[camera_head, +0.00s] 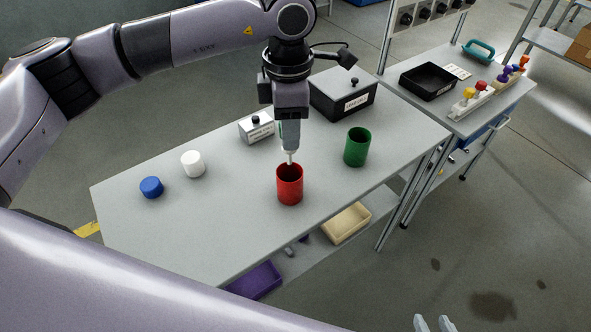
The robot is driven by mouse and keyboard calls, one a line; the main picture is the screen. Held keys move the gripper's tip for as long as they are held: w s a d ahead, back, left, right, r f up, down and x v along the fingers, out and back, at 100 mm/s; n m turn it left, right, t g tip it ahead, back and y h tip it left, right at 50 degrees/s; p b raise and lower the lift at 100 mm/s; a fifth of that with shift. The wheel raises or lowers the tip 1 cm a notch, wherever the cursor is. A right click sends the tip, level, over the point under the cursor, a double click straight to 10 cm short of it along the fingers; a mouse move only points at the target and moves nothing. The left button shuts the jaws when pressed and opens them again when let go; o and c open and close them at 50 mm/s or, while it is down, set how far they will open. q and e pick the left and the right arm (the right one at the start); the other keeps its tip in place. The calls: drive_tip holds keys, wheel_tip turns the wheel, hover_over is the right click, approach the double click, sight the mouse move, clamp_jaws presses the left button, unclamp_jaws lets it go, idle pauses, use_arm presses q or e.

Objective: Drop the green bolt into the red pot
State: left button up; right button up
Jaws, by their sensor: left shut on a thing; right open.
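The red pot (290,188) stands upright near the front edge of the grey table, its open top facing up. My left gripper (291,156) points down just above the pot's mouth, near its back rim. Whether the fingertips are inside the rim is hard to tell. My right gripper (434,323) is open and empty at the bottom edge of the view, away from the table, with only its fingertips showing.
A green pot (357,148) stands right of the red one. A white pot (193,164) and a blue lid-like cylinder (151,187) are at the left. A small white box (257,128) and a dark lidded box (343,95) stand behind. The table's front left is clear.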

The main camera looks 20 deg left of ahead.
use_arm(q)
drive_tip(key=shift+f, duration=0.4)
drive_tip(key=shift+f+b, duration=1.45)
drive_tip(key=shift+f, duration=1.15)
drive_tip(key=o, duration=1.1)
drive_tip(key=shift+r, duration=0.1)
wheel_tip(320, 180, up, 7)
drive_tip(key=shift+r+b, duration=0.1)
drive_tip(key=shift+b, duration=0.45)
